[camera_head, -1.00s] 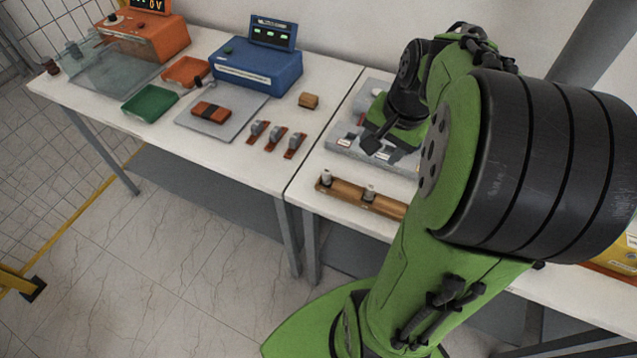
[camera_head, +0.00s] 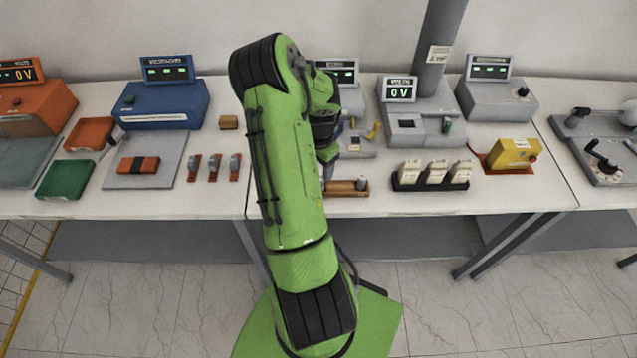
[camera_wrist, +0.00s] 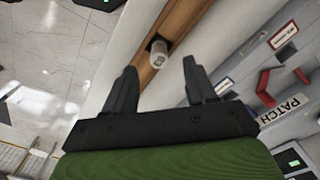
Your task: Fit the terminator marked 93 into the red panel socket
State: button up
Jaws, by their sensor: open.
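A pale cylindrical terminator (camera_wrist: 158,53) stands in a wooden rack (camera_wrist: 180,22) in the wrist view; its mark is too small to read. My gripper (camera_wrist: 159,64) is open and empty, its two fingertips on either side of the terminator in the picture. I cannot tell how far above it they are. A grey panel lettered PATCH (camera_wrist: 235,110) lies to the right, with a red socket-like fitting (camera_wrist: 266,86) on it. In the head view the rack (camera_head: 345,194) shows one terminator (camera_head: 362,184); my arm hides its left part and my gripper.
Right of the rack stand a black holder with pale blocks (camera_head: 432,187) and a yellow box (camera_head: 513,154). A grey meter unit (camera_head: 425,125) stands behind. Three small orange-based parts (camera_head: 213,168) lie left of my arm. The white table front is mostly clear.

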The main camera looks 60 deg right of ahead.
aim_at(321, 178)
notch_tip(321, 178, down, 6)
jog(key=shift+s+d+r+p, duration=0.15)
jog(key=shift+r+p, duration=0.1)
jog(key=shift+p, duration=0.25)
grip_shut()
